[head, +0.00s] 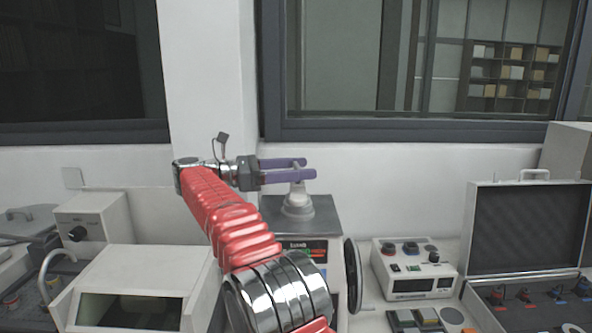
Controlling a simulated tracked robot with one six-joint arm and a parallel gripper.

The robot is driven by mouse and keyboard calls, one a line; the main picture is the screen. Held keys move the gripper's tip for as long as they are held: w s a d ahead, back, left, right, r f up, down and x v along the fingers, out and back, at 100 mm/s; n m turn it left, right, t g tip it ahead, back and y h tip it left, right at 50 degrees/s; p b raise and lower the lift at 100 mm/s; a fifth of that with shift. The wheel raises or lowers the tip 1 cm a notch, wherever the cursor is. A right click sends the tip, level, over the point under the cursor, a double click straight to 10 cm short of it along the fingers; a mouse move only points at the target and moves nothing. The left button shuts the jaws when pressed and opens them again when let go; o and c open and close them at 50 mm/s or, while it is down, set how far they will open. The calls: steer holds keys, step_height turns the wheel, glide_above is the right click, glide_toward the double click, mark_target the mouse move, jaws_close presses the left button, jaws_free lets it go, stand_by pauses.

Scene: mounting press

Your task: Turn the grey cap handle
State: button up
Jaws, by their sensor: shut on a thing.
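The mounting press (323,226) stands in the middle of the head view, on the bench against the wall. A round grey cap sits on its top, with the grey cap handle (298,188) rising from it. My gripper (307,168) reaches in from the left with two purple fingers. They lie level at the top of the handle and are shut on it. The near finger hides part of the handle's top, so its exact shape there cannot be told. My red arm covers part of the press's left front.
A white box with a dark window (135,311) stands at left, with a knobbed unit (95,222) behind it. A control box (414,271) and an open case (524,225) stand at right. The wall and window frame are close behind the press.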

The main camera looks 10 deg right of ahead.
steer(key=shift+r, duration=0.15)
steer(key=o, duration=1)
steer(key=shift+w, duration=0.1)
steer(key=shift+o, duration=0.2)
steer(key=a, duration=0.7)
steer(key=shift+a+f, duration=0.2)
steer(key=shift+a, duration=0.05)
